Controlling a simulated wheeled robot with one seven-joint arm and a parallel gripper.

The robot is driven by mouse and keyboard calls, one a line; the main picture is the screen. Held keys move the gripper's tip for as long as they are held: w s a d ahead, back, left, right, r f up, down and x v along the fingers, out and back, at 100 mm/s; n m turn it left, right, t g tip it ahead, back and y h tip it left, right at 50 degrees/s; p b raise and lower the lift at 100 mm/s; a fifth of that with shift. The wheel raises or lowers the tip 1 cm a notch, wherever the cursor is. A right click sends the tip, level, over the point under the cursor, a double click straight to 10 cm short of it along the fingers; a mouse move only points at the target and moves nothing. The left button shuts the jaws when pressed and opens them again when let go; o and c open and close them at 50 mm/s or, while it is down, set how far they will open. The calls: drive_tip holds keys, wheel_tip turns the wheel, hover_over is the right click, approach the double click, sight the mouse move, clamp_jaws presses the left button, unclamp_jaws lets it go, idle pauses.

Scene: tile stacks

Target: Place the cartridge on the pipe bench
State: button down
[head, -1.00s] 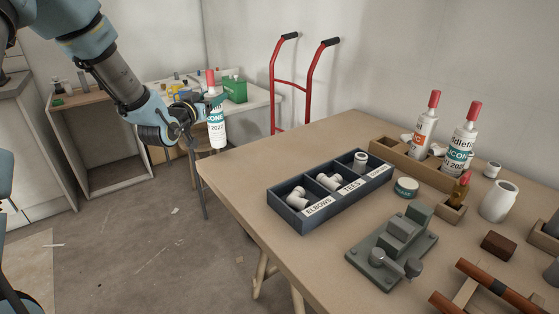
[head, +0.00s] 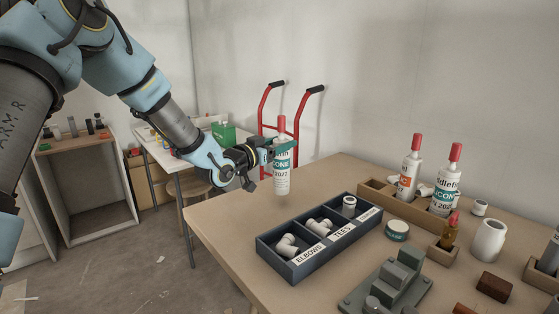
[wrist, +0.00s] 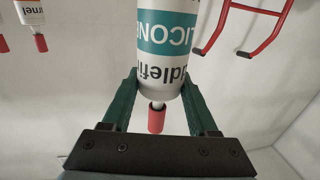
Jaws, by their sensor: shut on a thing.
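My gripper (head: 272,148) is shut on a white silicone cartridge (head: 282,176) with a teal label and a red cap. The cartridge is upright and appears to be above the far left part of the wooden bench (head: 225,218); whether its base touches the bench is not clear. In the wrist view the cartridge (wrist: 167,70) sits between the two green fingers (wrist: 158,98), its red cap pointing toward the gripper body. Two similar cartridges stand in a wooden holder at the back right, one with an orange label (head: 408,174) and one with a teal label (head: 446,182).
A dark blue tray (head: 283,265) with fittings lies in front of the held cartridge. The wooden holder (head: 380,195) has an open slot at its left. A grey vise-like tool (head: 390,285), a small round tin (head: 397,230) and a white jar (head: 488,240) stand nearby. A red hand truck (head: 264,110) stands behind.

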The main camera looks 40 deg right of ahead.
sight(276, 158)
drive_tip(key=shift+f+p, duration=0.35)
drive_tip(key=shift+f, duration=1.8)
drive_tip(key=shift+c, duration=0.8)
unclamp_jaws()
drive_tip(key=s+a+b, duration=0.1)
drive_tip(key=a+b, duration=0.1)
drive_tip(key=a, duration=1)
drive_tip(key=shift+s+b, duration=0.3)
drive_tip(key=shift+b, duration=0.1)
